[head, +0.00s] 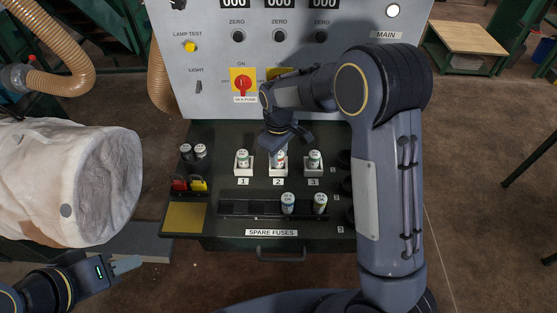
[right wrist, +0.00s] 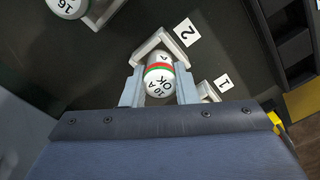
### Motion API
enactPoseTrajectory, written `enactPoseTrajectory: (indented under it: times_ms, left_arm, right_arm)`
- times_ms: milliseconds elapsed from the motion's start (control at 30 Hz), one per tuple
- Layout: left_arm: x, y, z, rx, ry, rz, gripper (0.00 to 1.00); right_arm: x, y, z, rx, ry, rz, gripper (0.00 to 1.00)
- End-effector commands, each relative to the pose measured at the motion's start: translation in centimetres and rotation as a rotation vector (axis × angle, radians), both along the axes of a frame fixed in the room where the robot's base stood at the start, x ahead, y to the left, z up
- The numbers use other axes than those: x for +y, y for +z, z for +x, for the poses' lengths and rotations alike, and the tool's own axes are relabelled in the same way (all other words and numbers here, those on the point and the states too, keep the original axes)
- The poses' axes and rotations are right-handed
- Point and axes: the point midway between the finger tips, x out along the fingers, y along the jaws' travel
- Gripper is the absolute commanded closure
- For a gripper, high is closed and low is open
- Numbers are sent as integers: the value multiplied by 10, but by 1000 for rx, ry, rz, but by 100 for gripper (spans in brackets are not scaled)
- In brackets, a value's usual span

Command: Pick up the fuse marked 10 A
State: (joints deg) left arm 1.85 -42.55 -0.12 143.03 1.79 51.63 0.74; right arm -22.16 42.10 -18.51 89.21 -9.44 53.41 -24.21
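A white fuse with a red and green band, marked 10 A OK (right wrist: 159,80), stands in the white holder (right wrist: 152,46) labelled 2. My right gripper (right wrist: 160,88) has one finger on each side of this fuse. The fingers lie very close to it; whether they press on it I cannot tell. In the head view my right gripper (head: 283,142) hangs over holder 2 and covers part of the fuse. Fuses also stand in holder 1 (head: 243,160) and holder 3 (head: 314,160); the latter reads 16. My left gripper (head: 126,265) is at the lower left, away from the fuses.
The spare fuses rack (head: 235,208) holds two fuses (head: 288,202) (head: 320,202) at its right end. Two more cylinders (head: 193,151), a red and a yellow clip (head: 189,184) are at left. The control panel (head: 210,60) rises behind. A big pale bag (head: 70,180) hangs at left.

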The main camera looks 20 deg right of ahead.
Motion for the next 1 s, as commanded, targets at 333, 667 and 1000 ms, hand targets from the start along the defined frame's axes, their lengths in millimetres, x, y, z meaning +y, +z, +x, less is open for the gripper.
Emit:
enactPoseTrajectory:
  times_ms: [333, 667, 1000]
  left_arm:
    - [0, 0, 0, 0, 0, 0, 64]
    - [0, -4, 0, 0, 0, 0, 64]
    - [0, -21, 0, 0, 0, 0, 64]
  right_arm:
    - [0, 1, 0, -1, 0, 1, 97]
    - [0, 29, 1, -5, 0, 2, 97]
    - [48, 95, -40, -5, 7, 2, 97]
